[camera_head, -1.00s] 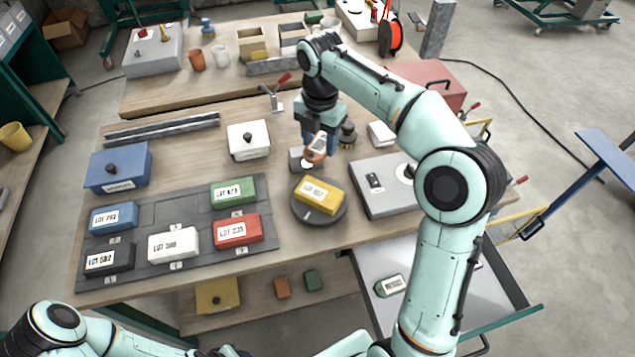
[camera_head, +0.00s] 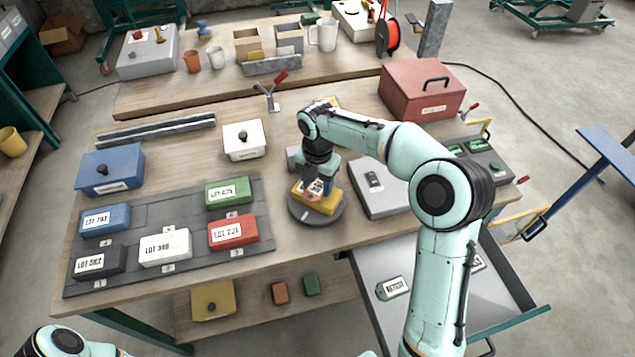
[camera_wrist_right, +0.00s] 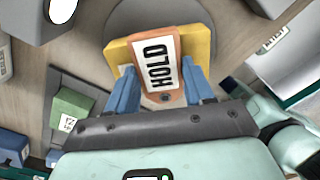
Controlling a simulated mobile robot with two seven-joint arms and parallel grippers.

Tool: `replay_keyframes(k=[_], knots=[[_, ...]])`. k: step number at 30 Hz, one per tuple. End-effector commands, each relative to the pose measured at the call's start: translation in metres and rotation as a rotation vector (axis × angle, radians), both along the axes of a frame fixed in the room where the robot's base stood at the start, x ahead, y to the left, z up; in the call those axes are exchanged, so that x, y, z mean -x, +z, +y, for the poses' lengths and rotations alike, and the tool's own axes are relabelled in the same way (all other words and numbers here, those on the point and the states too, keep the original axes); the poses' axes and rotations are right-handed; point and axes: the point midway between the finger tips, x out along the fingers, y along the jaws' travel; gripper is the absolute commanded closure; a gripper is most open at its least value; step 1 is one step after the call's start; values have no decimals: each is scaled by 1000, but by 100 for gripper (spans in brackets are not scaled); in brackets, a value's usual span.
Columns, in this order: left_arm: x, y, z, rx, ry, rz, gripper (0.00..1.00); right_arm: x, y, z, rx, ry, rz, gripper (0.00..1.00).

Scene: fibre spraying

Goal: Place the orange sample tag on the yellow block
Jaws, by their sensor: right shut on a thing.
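The orange sample tag (camera_wrist_right: 153,35), with a white label reading HOLD, is between the two blue fingers of my right gripper (camera_wrist_right: 162,92). The tag lies over the yellow block (camera_wrist_right: 200,42), whose ends show on both sides of it. In the head view my right gripper (camera_head: 316,188) is directly above the yellow block (camera_head: 331,204), which sits on a round grey turntable (camera_head: 296,209). The fingers hide much of the tag there. I cannot tell whether the tag touches the block. My left gripper is out of view; only part of my left arm shows at bottom left.
Left of the turntable is a grey tray (camera_head: 188,213) with several coloured lot blocks. A flat grey device (camera_head: 381,197) stands close on the right. A red toolbox (camera_head: 420,95) is behind it. An open drawer (camera_head: 372,275) with tags is below the table's front edge.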

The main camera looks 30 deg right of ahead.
Motion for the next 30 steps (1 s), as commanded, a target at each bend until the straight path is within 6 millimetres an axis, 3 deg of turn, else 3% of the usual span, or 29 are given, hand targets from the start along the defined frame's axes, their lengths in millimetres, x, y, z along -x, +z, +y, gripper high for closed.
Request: replay_keyframes(k=[10,11,12,13,23,30], knots=[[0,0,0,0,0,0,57,0,-3,0,1,0,1,77],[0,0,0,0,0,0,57,0,-3,0,0,0,0,42],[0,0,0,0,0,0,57,0,-3,0,0,0,0,29],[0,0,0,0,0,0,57,0,-3,0,0,0,0,23],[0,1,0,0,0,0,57,-1,0,0,0,0,-1,23],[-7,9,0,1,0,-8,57,-2,38,0,0,0,-6,23]])
